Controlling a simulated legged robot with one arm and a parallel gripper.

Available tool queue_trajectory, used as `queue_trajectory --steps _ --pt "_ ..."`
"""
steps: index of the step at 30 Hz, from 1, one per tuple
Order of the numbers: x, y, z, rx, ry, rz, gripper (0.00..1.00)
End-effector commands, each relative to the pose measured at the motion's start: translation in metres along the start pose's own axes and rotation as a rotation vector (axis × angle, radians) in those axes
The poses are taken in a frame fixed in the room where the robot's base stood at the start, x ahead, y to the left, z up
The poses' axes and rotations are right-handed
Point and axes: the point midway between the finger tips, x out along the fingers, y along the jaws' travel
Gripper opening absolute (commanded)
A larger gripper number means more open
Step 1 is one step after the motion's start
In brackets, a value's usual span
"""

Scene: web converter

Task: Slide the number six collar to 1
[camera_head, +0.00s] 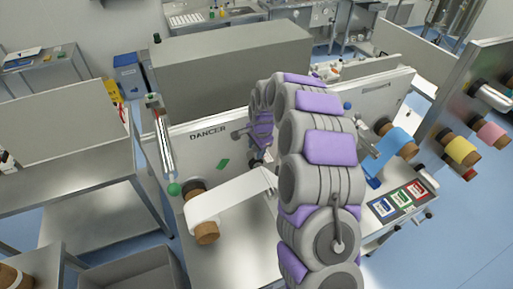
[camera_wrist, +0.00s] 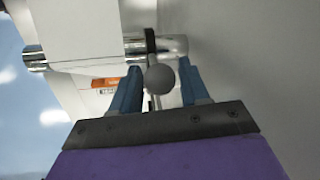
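In the wrist view, a black collar (camera_wrist: 150,40) sits around a shiny horizontal shaft (camera_wrist: 174,45). A round grey knob (camera_wrist: 160,79) shows just below the collar, nearer to me. No number on the collar can be read. My gripper (camera_wrist: 162,76) has its two blue fingers apart, one on each side of the knob. A narrow gap shows at the right finger; contact at the left finger is unclear. In the head view, my grey and purple arm hides my gripper and the collar.
A pale plate with an orange label (camera_wrist: 107,82) lies left of the knob in the wrist view. In the head view, the DANCER panel (camera_head: 205,140), a white web (camera_head: 228,198) and a blue roll (camera_head: 398,140) flank my arm. Coloured rolls (camera_head: 460,150) stand at right.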

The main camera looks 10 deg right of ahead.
Motion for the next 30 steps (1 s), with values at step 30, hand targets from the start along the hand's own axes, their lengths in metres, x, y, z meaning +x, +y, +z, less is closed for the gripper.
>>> queue_trajectory --steps 30 --pt "0.002 -0.011 -0.002 0.001 0.000 -0.003 0.00"
